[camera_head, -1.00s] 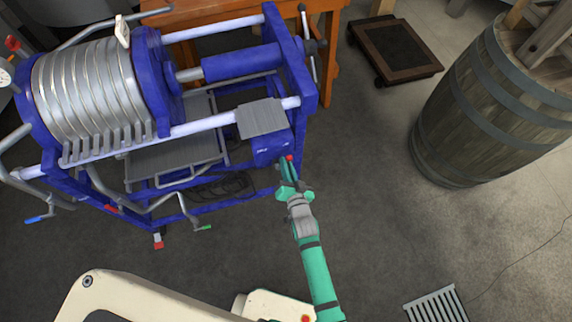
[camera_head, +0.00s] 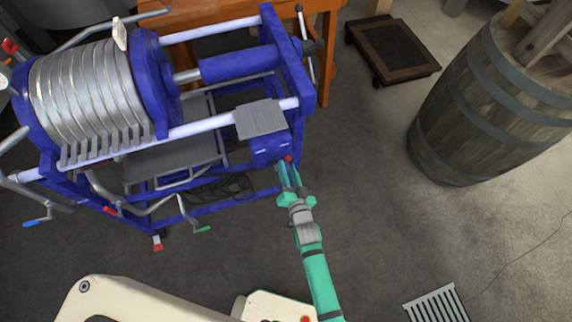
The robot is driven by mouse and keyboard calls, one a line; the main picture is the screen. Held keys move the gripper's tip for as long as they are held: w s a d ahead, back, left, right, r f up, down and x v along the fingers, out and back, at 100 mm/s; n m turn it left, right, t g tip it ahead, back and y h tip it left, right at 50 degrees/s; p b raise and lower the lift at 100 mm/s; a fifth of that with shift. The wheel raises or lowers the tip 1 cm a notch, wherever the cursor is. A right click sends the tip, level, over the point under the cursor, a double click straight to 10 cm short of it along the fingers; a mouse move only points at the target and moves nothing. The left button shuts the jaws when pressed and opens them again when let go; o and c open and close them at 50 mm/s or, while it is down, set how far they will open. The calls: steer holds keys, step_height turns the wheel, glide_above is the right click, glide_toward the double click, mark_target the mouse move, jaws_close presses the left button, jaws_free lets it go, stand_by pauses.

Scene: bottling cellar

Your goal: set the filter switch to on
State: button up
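The filter (camera_head: 110,85) is a blue-framed machine with a stack of round silver plates, on the left. A small blue box (camera_head: 270,149) with a grey top is mounted on its near right side. A small red switch (camera_head: 288,159) shows at the box's right edge; its on or off setting is too small to read. My green gripper (camera_head: 288,172) is just below the red switch, pointing at the box. Its two fingers look slightly apart, with nothing visible between them. I cannot tell whether a fingertip touches the switch.
A wooden barrel (camera_head: 480,110) stands at the right. A dark wheeled dolly (camera_head: 393,48) is on the floor at the back. An orange wooden table (camera_head: 329,60) is behind the filter. A floor grate (camera_head: 436,304) lies at the lower right. The floor between filter and barrel is clear.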

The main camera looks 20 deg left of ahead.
steer(key=v, duration=0.8)
steer(key=shift+s, duration=0.25)
steer(key=shift+d+r, duration=0.1)
steer(key=shift+d, duration=0.1)
steer(key=s+d+r+n+h, duration=0.1)
steer(key=s+d+r, duration=0.1)
steer(key=s+d, duration=0.45)
steer(key=s+d+r+t+h, duration=0.1)
steer(key=s+r+h, duration=0.5)
steer(key=s+r, duration=0.7)
steer(key=s+t, duration=0.1)
steer(key=s, duration=0.2)
steer(key=shift+s, duration=0.2)
